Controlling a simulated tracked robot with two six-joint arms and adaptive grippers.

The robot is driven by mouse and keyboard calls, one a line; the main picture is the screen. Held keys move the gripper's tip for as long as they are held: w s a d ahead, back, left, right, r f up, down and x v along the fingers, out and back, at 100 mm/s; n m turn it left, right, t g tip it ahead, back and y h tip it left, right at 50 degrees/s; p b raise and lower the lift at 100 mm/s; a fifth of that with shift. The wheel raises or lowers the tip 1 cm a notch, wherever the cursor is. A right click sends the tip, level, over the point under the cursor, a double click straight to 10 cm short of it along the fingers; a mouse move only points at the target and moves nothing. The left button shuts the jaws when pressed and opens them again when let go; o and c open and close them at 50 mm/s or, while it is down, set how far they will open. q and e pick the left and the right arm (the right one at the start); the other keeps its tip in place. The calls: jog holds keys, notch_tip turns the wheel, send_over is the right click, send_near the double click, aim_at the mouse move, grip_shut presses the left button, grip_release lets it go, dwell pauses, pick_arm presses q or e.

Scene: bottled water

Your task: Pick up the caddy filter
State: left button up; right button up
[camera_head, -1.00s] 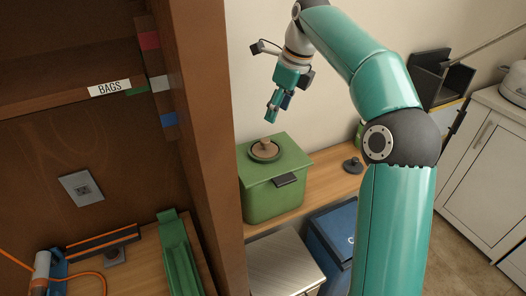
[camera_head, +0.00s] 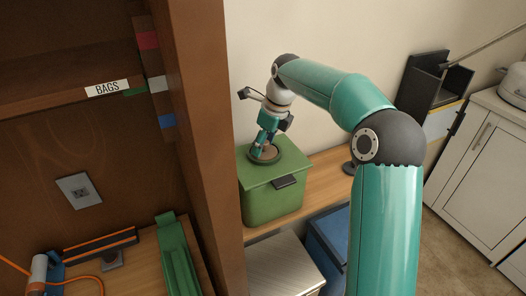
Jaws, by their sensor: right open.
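A green caddy (camera_head: 272,208) stands on the wooden counter behind the shelf's upright. On its lid sits a round, dark-rimmed piece with a brown top (camera_head: 268,154), which looks like the caddy filter. My right gripper (camera_head: 261,147) is open and points down at this round piece, its fingertips at or just above the brown top. The fingers cover part of the piece, and I cannot tell whether they touch it. My left gripper is out of view.
A brown shelf upright (camera_head: 205,130) stands close on the left. A small dark knobbed object (camera_head: 347,168) sits on the wooden counter (camera_head: 325,178) to the right, partly behind my arm. A blue bin (camera_head: 330,240) and a metal-topped box (camera_head: 280,265) stand below.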

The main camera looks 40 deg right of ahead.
jog(key=c, duration=1)
jog(key=shift+o, duration=0.2)
jog(key=shift+r, duration=0.1)
